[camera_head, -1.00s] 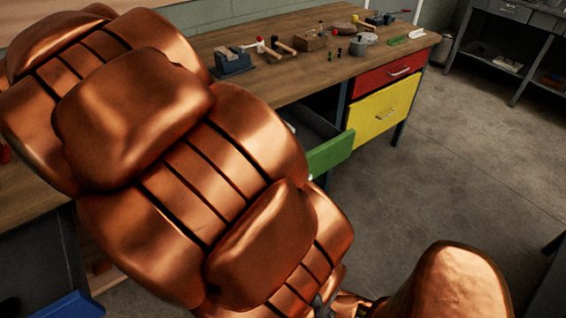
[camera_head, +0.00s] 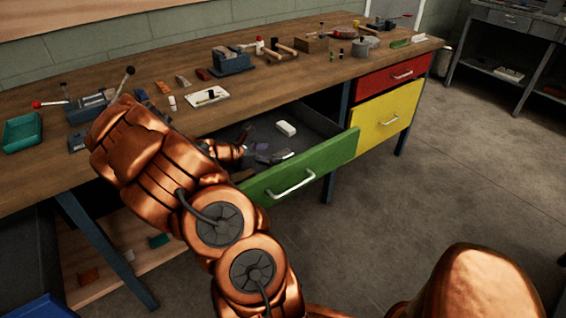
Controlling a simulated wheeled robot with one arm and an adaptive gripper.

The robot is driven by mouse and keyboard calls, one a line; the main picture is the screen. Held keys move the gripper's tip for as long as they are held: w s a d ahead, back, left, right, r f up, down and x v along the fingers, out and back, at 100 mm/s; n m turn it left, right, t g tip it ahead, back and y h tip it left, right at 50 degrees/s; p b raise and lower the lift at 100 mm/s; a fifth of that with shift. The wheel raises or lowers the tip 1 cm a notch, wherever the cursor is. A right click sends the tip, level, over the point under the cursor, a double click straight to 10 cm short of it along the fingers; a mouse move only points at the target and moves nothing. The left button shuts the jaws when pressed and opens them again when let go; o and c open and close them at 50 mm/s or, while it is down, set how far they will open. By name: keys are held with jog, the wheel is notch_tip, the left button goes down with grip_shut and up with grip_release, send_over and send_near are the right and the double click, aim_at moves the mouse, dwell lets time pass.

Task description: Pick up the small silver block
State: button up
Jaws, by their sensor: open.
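The green-fronted drawer (camera_head: 335,153) is pulled out below the worktop. Inside it lie small grey, silver-looking pieces (camera_head: 281,155) near the drawer front; one may be the silver block, but they are too small to tell. My copper arm crosses the picture and reaches to the drawer's left part. My gripper (camera_head: 245,133) is at the arm's far end, over the drawer, left of the grey pieces. It is open and appears empty; its fingers are small and partly hidden.
A white rounded item (camera_head: 286,128) lies in the drawer. The wooden worktop (camera_head: 150,75) holds a vise (camera_head: 95,104), a green tray (camera_head: 22,131), a white tray (camera_head: 206,97) and several tools. A yellow drawer (camera_head: 386,115) is shut at right. The floor at right is clear.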

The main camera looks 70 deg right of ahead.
aim_at(284, 153)
jog(key=shift+d+f+n, duration=0.4)
jog(key=shift+d+f, duration=0.05)
jog(key=shift+f, duration=0.35)
jog(key=shift+w+x, duration=0.2)
jog(key=shift+x, duration=3.65)
jog(key=shift+d+r, duration=0.1)
jog(key=shift+d, duration=0.1)
grip_shut()
